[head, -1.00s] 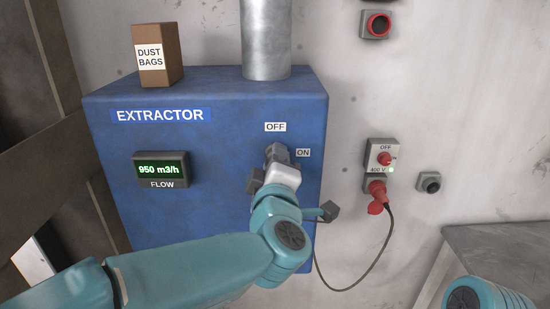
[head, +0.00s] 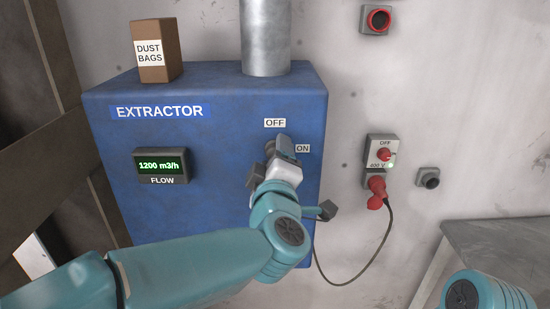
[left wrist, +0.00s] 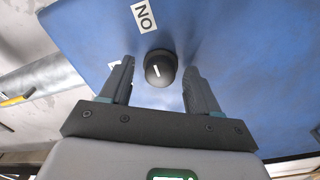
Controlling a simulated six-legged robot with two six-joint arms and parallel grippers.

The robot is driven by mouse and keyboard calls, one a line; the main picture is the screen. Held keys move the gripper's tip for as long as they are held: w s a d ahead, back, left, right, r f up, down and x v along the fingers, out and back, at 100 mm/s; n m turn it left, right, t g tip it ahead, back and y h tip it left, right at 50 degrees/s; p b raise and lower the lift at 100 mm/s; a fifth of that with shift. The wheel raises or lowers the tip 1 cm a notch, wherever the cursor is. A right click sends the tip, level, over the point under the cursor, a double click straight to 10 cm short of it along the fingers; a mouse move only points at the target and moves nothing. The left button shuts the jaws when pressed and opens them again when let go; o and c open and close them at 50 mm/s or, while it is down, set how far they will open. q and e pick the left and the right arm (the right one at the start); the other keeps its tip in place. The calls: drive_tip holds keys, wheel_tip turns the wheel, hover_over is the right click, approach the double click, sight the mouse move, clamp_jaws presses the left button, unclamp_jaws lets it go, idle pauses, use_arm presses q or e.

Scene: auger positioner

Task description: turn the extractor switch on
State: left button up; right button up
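The extractor (head: 215,215) is a blue box with a green-lit flow display (head: 161,166) reading 1200 m3/h. An OFF label (head: 275,123) and an ON label (head: 303,148) mark its switch. In the left wrist view the switch (left wrist: 160,68) is a dark round knob with a white mark, just below the ON label (left wrist: 144,16) in the picture. My left gripper (head: 282,148) is at the extractor front and hides most of the switch in the head view. Its fingers are apart, one on each side of the knob; I see gaps beside it. My right gripper is out of view.
A dust bags box (head: 155,52) stands on the extractor beside a metal duct (head: 266,38). On the wall at right are a 400 V switched socket (head: 381,152) with a red plug (head: 376,190) and hanging cable (head: 375,262). A grey table (head: 500,245) stands at lower right.

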use_arm(q)
drive_tip(key=s+b, duration=0.4)
drive_tip(key=s, duration=1.2)
drive_tip(key=shift+s+f, duration=0.2)
drive_tip(key=shift+f, duration=0.1)
drive_tip(key=shift+w, duration=0.1)
